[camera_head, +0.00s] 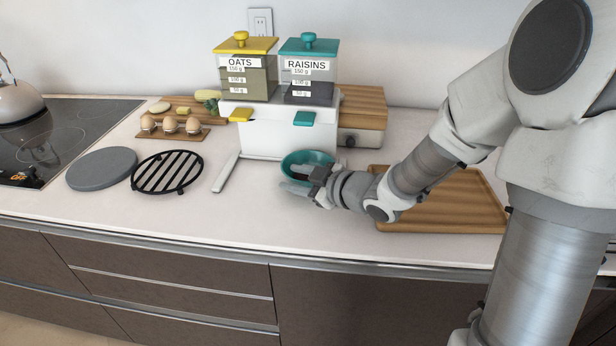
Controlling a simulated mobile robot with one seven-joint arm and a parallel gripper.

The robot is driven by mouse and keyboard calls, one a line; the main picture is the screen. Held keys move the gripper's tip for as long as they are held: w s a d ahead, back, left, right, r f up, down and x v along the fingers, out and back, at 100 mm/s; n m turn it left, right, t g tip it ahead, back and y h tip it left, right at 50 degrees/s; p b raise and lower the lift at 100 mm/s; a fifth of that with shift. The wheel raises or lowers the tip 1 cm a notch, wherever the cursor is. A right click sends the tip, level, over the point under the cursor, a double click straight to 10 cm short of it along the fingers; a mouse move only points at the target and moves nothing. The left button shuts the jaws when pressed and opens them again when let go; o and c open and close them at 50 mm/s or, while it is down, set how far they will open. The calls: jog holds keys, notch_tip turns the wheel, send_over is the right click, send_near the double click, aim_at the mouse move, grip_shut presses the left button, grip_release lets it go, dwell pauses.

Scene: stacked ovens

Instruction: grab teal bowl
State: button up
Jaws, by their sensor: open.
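The teal bowl (305,158) stands on the white counter in front of the cereal dispenser, below its teal lever. My gripper (290,178) is open at the bowl's front side, with its fingers pointing left. The fingers and wrist cover the lower front of the bowl. I cannot tell whether the fingers touch it or whether one reaches over the rim.
The dispenser (262,138) with oats and raisins stands right behind the bowl. A wooden tray (450,205) lies to the right, under my arm. A black trivet (167,172), a grey round plate (101,168) and an egg holder (172,134) are on the left.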

grip_shut()
dwell(1.4)
